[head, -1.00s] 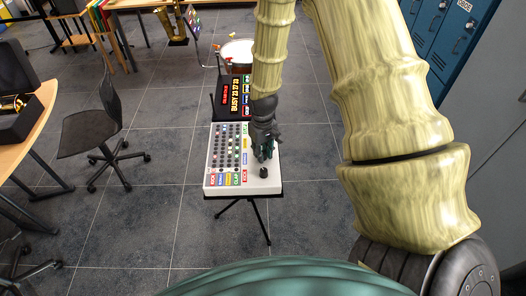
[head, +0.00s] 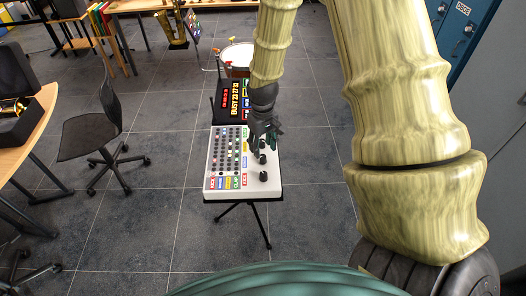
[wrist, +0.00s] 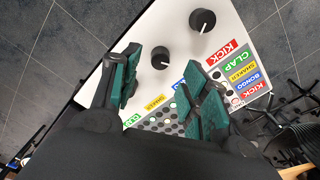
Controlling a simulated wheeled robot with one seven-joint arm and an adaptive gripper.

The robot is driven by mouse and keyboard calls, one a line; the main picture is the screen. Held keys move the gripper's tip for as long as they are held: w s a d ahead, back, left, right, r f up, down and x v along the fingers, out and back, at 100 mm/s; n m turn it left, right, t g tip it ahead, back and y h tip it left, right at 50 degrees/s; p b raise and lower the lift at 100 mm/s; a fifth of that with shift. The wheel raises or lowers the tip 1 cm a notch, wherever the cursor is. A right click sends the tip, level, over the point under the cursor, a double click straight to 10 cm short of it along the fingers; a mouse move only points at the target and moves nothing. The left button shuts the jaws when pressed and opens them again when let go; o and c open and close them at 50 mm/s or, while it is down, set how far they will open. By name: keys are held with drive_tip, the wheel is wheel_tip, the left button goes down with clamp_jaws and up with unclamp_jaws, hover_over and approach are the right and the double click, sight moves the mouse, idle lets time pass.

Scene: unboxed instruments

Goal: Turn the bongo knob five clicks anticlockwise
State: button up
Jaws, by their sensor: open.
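The white instrument panel (head: 222,192) stands on a dark stand, with a column of black knobs along its right side. In the wrist view the bongo knob (wrist: 160,57) sits beside a partly hidden blue label (wrist: 180,82); its white mark points to lower right. In the head view it appears to be the middle visible knob (head: 262,159). The kick knob (wrist: 203,20) is beyond it, beside a red label. My gripper (wrist: 157,62) is open, its green-padded fingers either side of the bongo knob in the picture. I cannot tell how far above it they are.
A lit display box (head: 230,99) and a drum (head: 238,56) stand behind the panel. A black chair (head: 98,128) and a wooden table (head: 25,140) are to the left. Blue lockers (head: 459,30) are at the right.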

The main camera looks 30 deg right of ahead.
sight(263, 156)
wheel_tip(263, 156, up, 7)
idle(0.4)
drive_tip(key=shift+d+f, duration=0.1)
idle(0.4)
